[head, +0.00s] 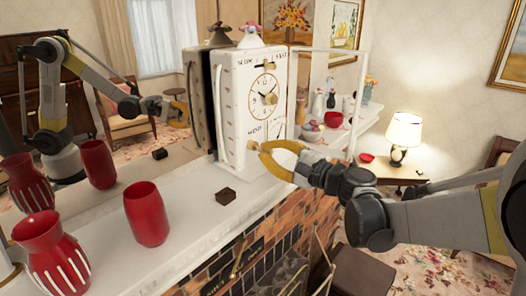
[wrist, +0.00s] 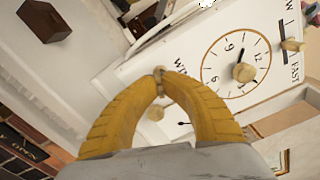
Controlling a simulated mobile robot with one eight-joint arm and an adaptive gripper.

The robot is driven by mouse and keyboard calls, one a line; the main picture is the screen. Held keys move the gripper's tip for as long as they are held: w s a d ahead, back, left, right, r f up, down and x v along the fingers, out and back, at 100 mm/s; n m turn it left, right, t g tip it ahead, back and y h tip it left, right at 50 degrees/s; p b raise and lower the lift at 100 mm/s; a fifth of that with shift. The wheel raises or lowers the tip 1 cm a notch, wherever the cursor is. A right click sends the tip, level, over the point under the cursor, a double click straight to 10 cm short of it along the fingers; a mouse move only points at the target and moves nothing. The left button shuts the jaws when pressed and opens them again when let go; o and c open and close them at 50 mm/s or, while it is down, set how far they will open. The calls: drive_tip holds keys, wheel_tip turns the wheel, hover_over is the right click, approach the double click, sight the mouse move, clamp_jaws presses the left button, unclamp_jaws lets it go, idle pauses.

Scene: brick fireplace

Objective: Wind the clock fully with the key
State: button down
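The clock (head: 232,108) is a tall white case with a round dial, standing upright on the mantel. Its dial (wrist: 222,62) also shows in the wrist view, with a pale knob at its centre. The lettering "WIND" is below the dial. My gripper (head: 262,147) is at the lower front of the clock, just under that lettering. In the wrist view my yellow fingertips (wrist: 161,74) close on a small pale piece that looks like the key (wrist: 160,83); most of it is hidden.
A small dark brown box (head: 225,195) lies on the white mantel (head: 185,225) left of the clock. Red vases (head: 147,213) stand farther left. A mirror is behind. A lit lamp (head: 404,132) is on a side table.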

drive_tip(key=m, duration=0.4)
drive_tip(key=shift+r, duration=0.1)
drive_tip(key=shift+w+m+b, duration=0.1)
drive_tip(key=shift+m+b, duration=0.25)
drive_tip(key=shift+m, duration=0.65)
drive_tip(key=m, duration=0.3)
